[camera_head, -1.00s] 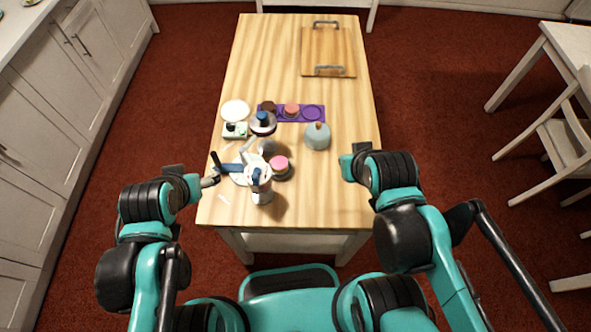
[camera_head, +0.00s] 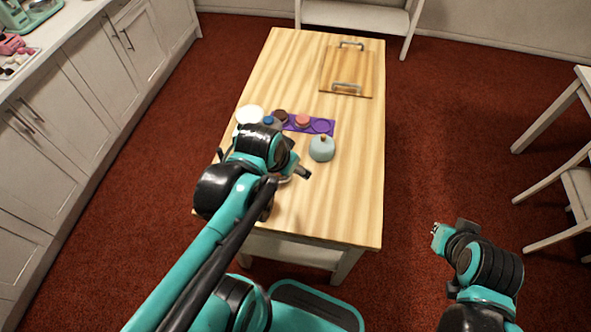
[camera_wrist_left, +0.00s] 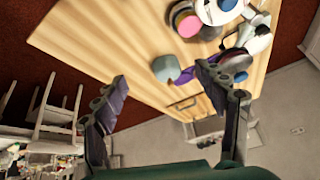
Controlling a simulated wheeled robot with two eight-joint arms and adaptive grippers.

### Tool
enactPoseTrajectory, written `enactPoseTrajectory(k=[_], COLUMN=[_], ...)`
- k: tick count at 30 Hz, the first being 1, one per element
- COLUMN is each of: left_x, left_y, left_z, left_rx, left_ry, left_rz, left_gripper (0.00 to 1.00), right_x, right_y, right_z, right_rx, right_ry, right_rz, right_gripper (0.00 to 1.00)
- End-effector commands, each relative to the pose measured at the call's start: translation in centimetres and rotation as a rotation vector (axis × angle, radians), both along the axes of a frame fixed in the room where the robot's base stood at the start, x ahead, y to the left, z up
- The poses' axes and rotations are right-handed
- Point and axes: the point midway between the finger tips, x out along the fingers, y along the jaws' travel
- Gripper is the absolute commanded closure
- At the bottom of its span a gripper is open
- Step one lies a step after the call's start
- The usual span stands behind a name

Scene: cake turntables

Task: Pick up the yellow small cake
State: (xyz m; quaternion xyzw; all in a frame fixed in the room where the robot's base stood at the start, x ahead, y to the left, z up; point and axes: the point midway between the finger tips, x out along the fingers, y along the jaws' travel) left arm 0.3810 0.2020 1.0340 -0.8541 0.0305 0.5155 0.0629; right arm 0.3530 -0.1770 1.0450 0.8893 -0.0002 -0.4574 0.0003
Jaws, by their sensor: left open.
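I see no yellow cake in either view. A purple tray (camera_head: 330,130) on the wooden table holds a brown cake (camera_head: 281,115) and a salmon-pink cake (camera_head: 303,119); its right round spot looks empty. My left gripper (camera_head: 304,173) hangs over the table in front of the tray, and its arm hides part of the near left area. In the left wrist view, its jaws (camera_wrist_left: 163,80) are spread and empty, and a pink round cake (camera_wrist_left: 187,24) lies beyond them. My right gripper (camera_head: 440,231) is off the table's right side, its jaw opening unclear.
A grey-blue domed item (camera_head: 321,149) stands right of my left gripper. A white plate (camera_head: 250,114) and a blue-topped item (camera_head: 268,121) are left of the tray. A wooden board with handles (camera_head: 347,72) lies at the back. The table's right front is clear.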

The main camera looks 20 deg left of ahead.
Motion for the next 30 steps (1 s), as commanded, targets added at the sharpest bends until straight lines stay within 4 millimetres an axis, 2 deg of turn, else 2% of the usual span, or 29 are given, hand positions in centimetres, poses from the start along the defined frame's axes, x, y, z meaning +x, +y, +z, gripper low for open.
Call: enactPoseTrajectory(k=[11,16,21,30], left_x=[3.2,5.2,6.3,6.7], left_y=[3.1,5.9,8.0,8.8], left_z=[-2.4,-5.4,-8.5,-11.5], left_rx=[0.047,0.054,0.044,0.037], left_ry=[0.140,0.241,0.313,0.340], left_rz=[-0.135,-0.256,-0.366,-0.421], left_gripper=[0.28,0.28,0.28,0.28], right_x=[0.0,0.0,0.0,0.0], right_y=[0.0,0.0,0.0,0.0], right_z=[0.2,0.4,0.5,-0.2], right_rx=[0.000,0.000,0.000,0.000], right_ry=[0.000,0.000,0.000,0.000], right_rz=[0.000,0.000,0.000,0.000], right_gripper=[1.00,1.00,1.00,1.00])
